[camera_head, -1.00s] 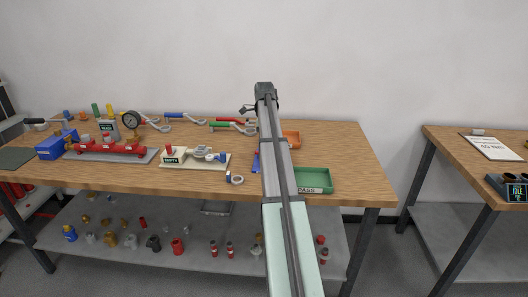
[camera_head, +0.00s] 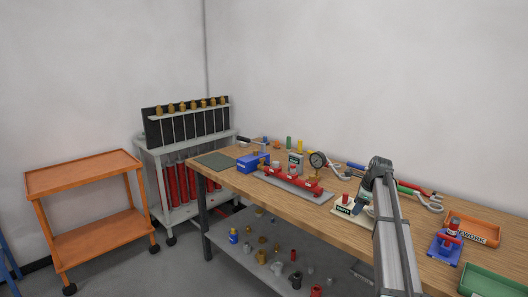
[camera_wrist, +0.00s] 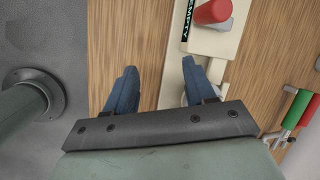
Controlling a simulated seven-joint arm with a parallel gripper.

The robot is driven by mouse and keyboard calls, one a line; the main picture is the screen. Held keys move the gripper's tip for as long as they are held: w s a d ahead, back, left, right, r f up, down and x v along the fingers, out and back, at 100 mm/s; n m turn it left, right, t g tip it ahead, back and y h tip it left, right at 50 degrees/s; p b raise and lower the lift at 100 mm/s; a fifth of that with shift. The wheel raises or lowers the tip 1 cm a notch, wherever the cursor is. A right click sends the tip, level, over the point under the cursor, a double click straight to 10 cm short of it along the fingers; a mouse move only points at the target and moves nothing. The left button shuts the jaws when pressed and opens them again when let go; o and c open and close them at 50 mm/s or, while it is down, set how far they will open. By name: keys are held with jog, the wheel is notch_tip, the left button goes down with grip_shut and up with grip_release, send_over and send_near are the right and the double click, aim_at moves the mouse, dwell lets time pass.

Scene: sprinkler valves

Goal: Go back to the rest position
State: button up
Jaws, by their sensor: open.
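My gripper (camera_wrist: 160,82) is open, with nothing between its two blue fingers in the wrist view. It hangs over the front edge area of the wooden bench (camera_wrist: 130,30), next to the cream fixture (camera_wrist: 205,45) with the "EMPTY" label and red cap. One finger overlaps the fixture in that view; whether they touch I cannot tell. In the head view the gripper (camera_head: 362,204) is partly visible below my wrist, in front of the cream fixture (camera_head: 345,213), which my arm partly hides.
A red manifold with a gauge (camera_head: 290,180) stands left of the fixture. An orange cart (camera_head: 85,180) and a rack (camera_head: 185,125) stand left.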

jog(key=w+a+f+n+t+y, duration=0.1)
jog(key=w+a+n, duration=0.1)
jog(key=a, duration=1.1)
jog(key=w+a+f+n+t+y, duration=0.1)
jog(key=w+a+y, duration=0.15)
jog(key=a, duration=0.95)
jog(key=s+a+f+n, duration=0.2)
jog(key=s+a+f, duration=0.1)
jog(key=a+f, duration=0.5)
jog(key=s+d+f+n+g+h, duration=0.1)
jog(key=s+d+f+n+g, duration=0.25)
jog(key=s+f, duration=1.2)
jog(key=s+d+f+n+g+h, duration=0.25)
jog(key=s+d+f+n, duration=0.2)
jog(key=s+f, duration=1.1)
jog(key=s+d+f+n+g, duration=0.1)
jog(key=s+f+n+g, duration=0.1)
jog(key=s, duration=1)
jog(key=s+d+f+n+g+h, duration=0.1)
jog(key=s+d+f+n+g, duration=0.1)
jog(key=s+f+n, duration=0.2)
jog(key=s+d+f+n+g, duration=0.1)
jog(key=s+f, duration=0.6)
jog(key=s, duration=1.3)
jog(key=n+g, duration=0.1)
jog(key=n, duration=0.1)
jog(key=shift+d+f+n+g+h, duration=0.25)
jog(key=shift+d+n+g+h, duration=0.05)
jog(key=shift+n+g+h, duration=0.1)
